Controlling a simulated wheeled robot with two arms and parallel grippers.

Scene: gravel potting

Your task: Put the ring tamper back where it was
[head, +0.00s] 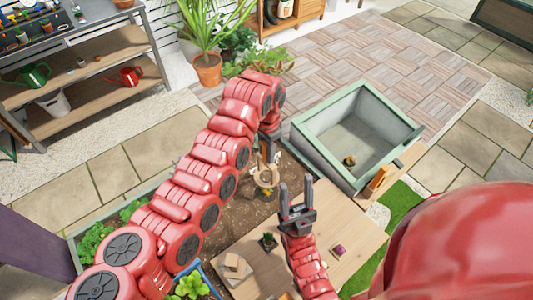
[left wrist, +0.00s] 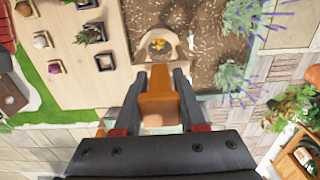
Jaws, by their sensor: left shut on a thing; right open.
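My left gripper (head: 267,152) is shut on the ring tamper. Its orange-brown handle (left wrist: 160,102) is between the fingers (left wrist: 160,80) in the left wrist view. The tamper's pale wooden ring part (head: 266,177) is below the gripper in the head view, at the brown soil bed beside the wooden table. A pale rounded piece with a dark opening and a small orange plant in it (left wrist: 158,46) lies beyond the handle in the wrist view; I cannot tell whether they touch. My right gripper (head: 297,205) is open and empty above the wooden table (head: 300,255).
The soil bed (head: 232,215) lies left of the table. Lavender (left wrist: 238,75) borders it.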

